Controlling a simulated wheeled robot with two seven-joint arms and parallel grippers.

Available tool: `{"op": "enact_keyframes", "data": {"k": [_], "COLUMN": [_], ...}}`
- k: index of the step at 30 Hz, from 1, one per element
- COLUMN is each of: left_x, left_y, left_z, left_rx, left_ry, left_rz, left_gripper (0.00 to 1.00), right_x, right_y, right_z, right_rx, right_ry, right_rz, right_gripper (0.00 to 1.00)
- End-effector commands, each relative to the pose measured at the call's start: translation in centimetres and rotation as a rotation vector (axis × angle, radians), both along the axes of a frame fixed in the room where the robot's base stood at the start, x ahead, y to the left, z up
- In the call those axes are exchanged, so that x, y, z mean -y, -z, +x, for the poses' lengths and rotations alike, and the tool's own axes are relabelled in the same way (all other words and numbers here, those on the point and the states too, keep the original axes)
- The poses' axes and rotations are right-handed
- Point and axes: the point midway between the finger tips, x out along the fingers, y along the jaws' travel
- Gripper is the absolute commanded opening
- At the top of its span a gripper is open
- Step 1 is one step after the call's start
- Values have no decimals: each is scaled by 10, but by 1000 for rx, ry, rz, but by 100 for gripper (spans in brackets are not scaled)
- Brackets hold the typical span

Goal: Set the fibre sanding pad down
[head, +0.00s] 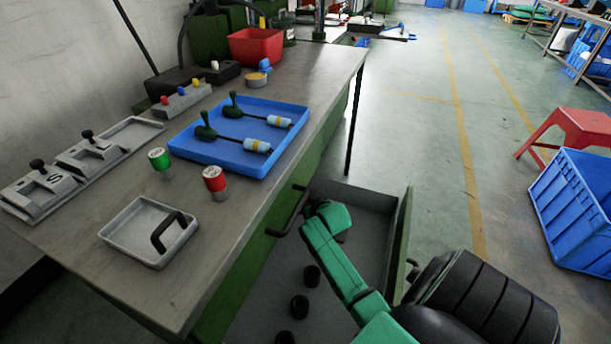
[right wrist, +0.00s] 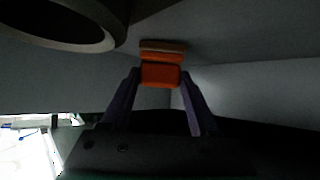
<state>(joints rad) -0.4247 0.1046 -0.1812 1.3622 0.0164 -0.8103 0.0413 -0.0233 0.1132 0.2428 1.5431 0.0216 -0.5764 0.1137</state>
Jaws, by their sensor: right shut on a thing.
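The fibre sanding pad, an orange block (right wrist: 160,76) with a tan layer along its far side, shows in the right wrist view. My right gripper (right wrist: 162,84) is shut on it, one dark finger on each side. Grey surfaces lie close beyond the pad; I cannot tell whether it touches them. In the head view my green right arm reaches into the open drawer (head: 258,290) beside the bench; the fingers and pad are hidden there. My left gripper is in neither view.
Several black round pieces (head: 299,306) stand in the drawer. A dark ring-shaped thing (right wrist: 75,25) is close at upper left in the wrist view. The bench (head: 115,250) carries a blue tray (head: 205,152), a small grey tray (head: 125,228) and red (head: 214,180) and green (head: 159,158) capped cylinders.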

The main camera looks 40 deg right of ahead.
Motion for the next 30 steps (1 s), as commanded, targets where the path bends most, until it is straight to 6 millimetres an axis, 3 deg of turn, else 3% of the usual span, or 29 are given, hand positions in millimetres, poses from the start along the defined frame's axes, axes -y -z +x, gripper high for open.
{"op": "enact_keyframes", "data": {"k": [10, 11, 12, 13, 24, 30], "left_x": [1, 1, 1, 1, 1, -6], "left_y": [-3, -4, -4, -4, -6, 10], "left_z": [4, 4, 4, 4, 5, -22], "left_rx": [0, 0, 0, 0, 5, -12], "left_ry": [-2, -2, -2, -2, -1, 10], "left_rz": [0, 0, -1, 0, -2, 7], "left_gripper": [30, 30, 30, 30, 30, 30], "right_x": [1, 1, 1, 1, 0, -9], "right_y": [6, 6, 5, 5, 1, -23], "right_z": [3, 3, 3, 3, 1, -28], "right_rx": [1, 1, 1, 1, 1, 0], "right_ry": [-1, -1, 0, 0, 0, 0], "right_rz": [-1, -1, 0, 0, 0, 0], "right_gripper": [0, 69, 84, 91, 91, 91]}}
